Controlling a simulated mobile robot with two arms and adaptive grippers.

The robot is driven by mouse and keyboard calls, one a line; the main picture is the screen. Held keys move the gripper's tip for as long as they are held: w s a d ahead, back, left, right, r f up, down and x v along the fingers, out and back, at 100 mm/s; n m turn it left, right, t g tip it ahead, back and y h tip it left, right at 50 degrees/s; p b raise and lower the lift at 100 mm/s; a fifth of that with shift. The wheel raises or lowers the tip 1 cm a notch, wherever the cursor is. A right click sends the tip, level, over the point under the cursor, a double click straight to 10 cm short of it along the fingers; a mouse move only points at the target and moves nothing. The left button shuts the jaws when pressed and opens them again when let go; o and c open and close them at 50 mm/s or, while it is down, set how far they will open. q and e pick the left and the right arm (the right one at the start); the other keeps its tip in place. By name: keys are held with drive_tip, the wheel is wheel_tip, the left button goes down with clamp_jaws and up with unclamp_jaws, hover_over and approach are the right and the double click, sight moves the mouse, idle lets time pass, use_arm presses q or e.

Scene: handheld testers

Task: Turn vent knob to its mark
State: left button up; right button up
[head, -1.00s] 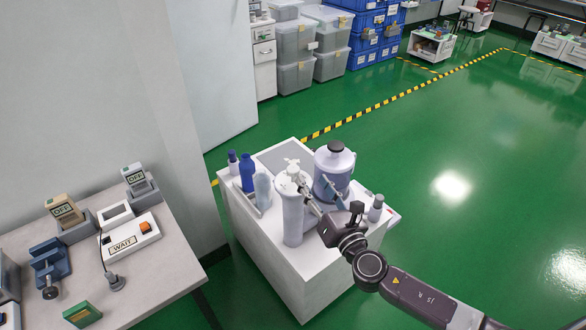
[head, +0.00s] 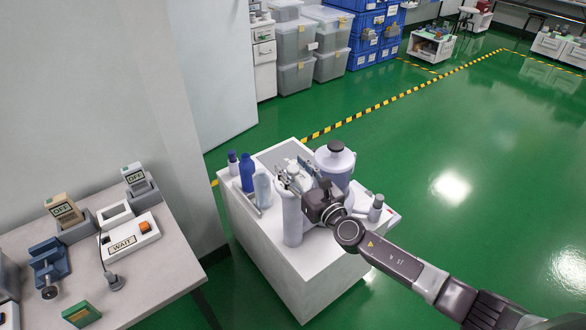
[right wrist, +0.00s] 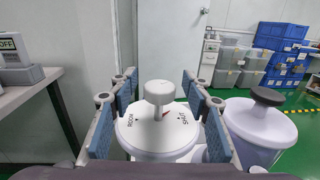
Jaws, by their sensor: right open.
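The vent knob (right wrist: 159,93) is white and stands on the round white lid (right wrist: 155,138) of a tall white canister (head: 292,222). The lid carries lettering on both sides of the knob, the right one reading SHUT, with small black dots; a little red shows by the knob's base. My right gripper (head: 296,176) is open above the canister top. In the right wrist view its blue-padded fingers (right wrist: 158,88) stand apart to the left and right of the knob, with a gap on both sides. In the head view the gripper covers most of the knob. My left gripper is out of view.
A wider canister with a dark knob (head: 335,158) stands close to the right. Blue bottles (head: 247,172) stand to the left and a small grey bottle (head: 376,208) to the right on the white cabinet (head: 285,278). A bench with testers (head: 135,238) is further left.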

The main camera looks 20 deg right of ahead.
drive_tip(key=shift+c, duration=0.4)
drive_tip(key=c, duration=1.1)
drive_tip(key=h+p, duration=0.1)
drive_tip(key=m+h+p, duration=0.1)
drive_tip(key=p, duration=0.1)
drive_tip(key=shift+a+r+m, duration=0.15)
drive_tip(key=shift+r+m, duration=0.05)
drive_tip(key=shift+m, duration=0.1)
drive_tip(key=m+h+p, duration=0.1)
drive_tip(key=h, duration=0.1)
drive_tip(key=shift+f+m+h, duration=0.1)
drive_tip(key=shift+m+h, duration=0.2)
drive_tip(key=shift+f+m+h, duration=0.1)
drive_tip(key=shift+m+h, duration=0.3)
drive_tip(key=shift+h, duration=0.2)
drive_tip(key=shift+f+m+h, duration=0.1)
drive_tip(key=shift+m+h, duration=0.5)
drive_tip(key=shift+h, duration=0.5)
drive_tip(key=shift+m+g+h+b, duration=0.5)
drive_tip(key=shift+m+h, duration=0.6)
drive_tip(key=shift+h, duration=0.6)
